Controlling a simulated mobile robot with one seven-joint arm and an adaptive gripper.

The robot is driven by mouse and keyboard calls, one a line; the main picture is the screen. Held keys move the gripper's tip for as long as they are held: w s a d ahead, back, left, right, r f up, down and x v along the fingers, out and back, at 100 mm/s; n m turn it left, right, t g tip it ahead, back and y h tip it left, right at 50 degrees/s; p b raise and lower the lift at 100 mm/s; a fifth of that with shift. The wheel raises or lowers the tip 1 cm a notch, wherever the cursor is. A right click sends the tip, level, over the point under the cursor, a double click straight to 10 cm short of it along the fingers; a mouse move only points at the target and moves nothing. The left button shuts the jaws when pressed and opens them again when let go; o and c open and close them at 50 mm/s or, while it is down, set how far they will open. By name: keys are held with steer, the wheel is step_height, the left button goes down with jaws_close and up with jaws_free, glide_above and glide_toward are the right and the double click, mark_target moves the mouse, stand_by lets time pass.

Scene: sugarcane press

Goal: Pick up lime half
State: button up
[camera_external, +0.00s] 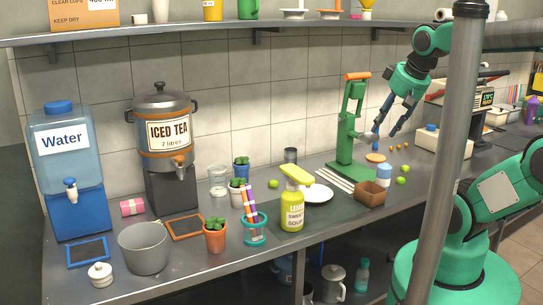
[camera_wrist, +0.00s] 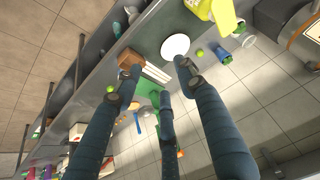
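Small green limes lie on the counter. One lime (camera_external: 273,183) is left of the white plate; it also shows in the wrist view (camera_wrist: 199,52). Two more green limes, one (camera_external: 404,168) above the other (camera_external: 401,181), lie right of the small white-and-blue bottle. One green piece (camera_wrist: 110,89) shows by the left finger in the wrist view. They are too small to tell which is a half. My gripper (camera_external: 384,128) is above the counter, right of the green press (camera_external: 352,130). Its dark fingers are spread and empty in the wrist view (camera_wrist: 160,88).
A white plate (camera_external: 318,194), a brown wooden box (camera_external: 370,194) and a yellow-green soap bottle (camera_external: 292,208) stand near the limes. A white-and-blue bottle (camera_external: 384,175) stands behind the box. Small orange items (camera_external: 398,147) lie behind. A grey pole (camera_external: 455,150) crosses the right foreground.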

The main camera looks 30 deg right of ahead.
steer(key=o, duration=0.4)
steer(key=shift+o, duration=0.2)
